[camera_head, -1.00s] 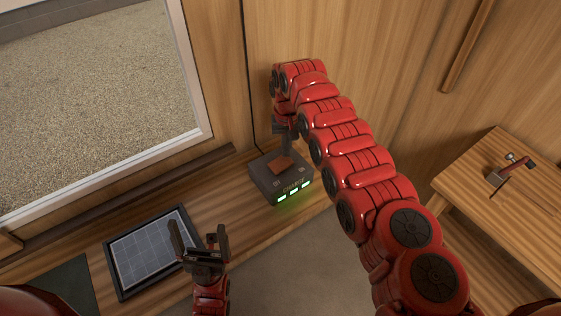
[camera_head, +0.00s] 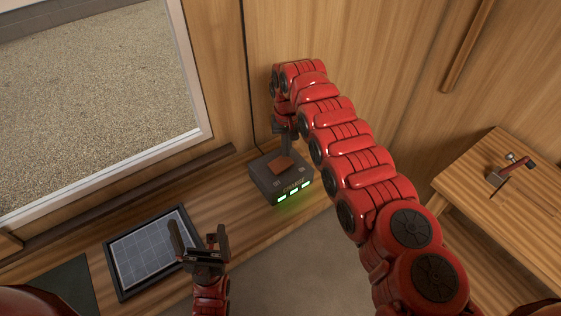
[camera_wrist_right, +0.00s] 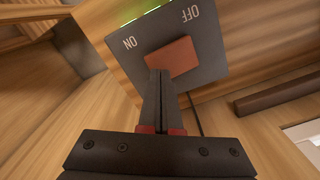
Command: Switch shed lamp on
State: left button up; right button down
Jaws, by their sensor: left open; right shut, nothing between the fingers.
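A dark grey switch box (camera_head: 268,184) with a brown rocker plate (camera_head: 282,167) on top stands on the wooden bench. Green lights (camera_head: 294,191) glow on its front. In the right wrist view the box (camera_wrist_right: 207,52) shows the words ON and OFF beside its brown rocker (camera_wrist_right: 171,56). My right gripper (camera_head: 287,151) is shut and empty, pointing down; its fingertips (camera_wrist_right: 158,72) are at the rocker's edge, and I cannot tell whether they touch. My left gripper (camera_head: 204,236) is open and empty, over the bench near the solar panel. No lamp is seen.
A framed solar panel (camera_head: 150,252) lies on the bench left of the box. A window (camera_head: 90,95) is at the left. A second wooden table (camera_head: 505,215) at the right holds a red-and-grey tool (camera_head: 500,176). A dark cable runs up the wall behind the box.

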aim_at(286, 159)
jog(key=shift+f+b, duration=0.7)
jog(key=shift+f, duration=0.4)
dwell(0.6)
jog(key=shift+r, duration=0.1)
jog(key=shift+r+p, duration=0.3)
jog(key=shift+r, duration=3.15)
